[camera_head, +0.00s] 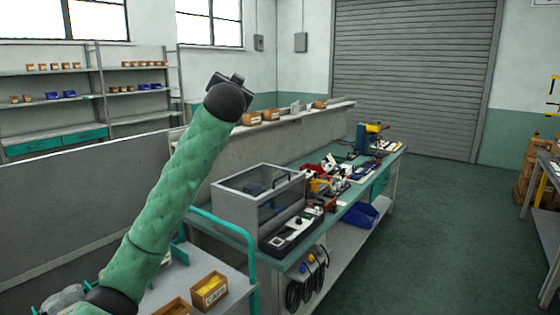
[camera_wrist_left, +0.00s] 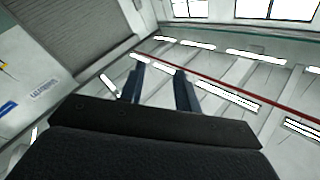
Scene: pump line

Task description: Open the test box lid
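The test box (camera_head: 229,204) is a grey case with clear dark panels, standing on the near end of the workbench. Its lid (camera_head: 262,178) looks shut, with the clear top and front in place. A low dark control panel with white parts (camera_head: 291,233) sits at its front right. My left arm is raised, and the left gripper (camera_head: 236,77) is high, up and left of the box in the picture and apart from it. In the left wrist view the two fingers (camera_wrist_left: 158,84) stand apart with nothing between them, facing the ceiling. My right gripper is not in view.
The workbench (camera_head: 341,204) holds several tools and parts beyond the box. A trolley with a teal handle (camera_head: 249,262) and a small wooden bin (camera_head: 209,290) stands near the bench's front left. A blue bin (camera_head: 360,215) lies below.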

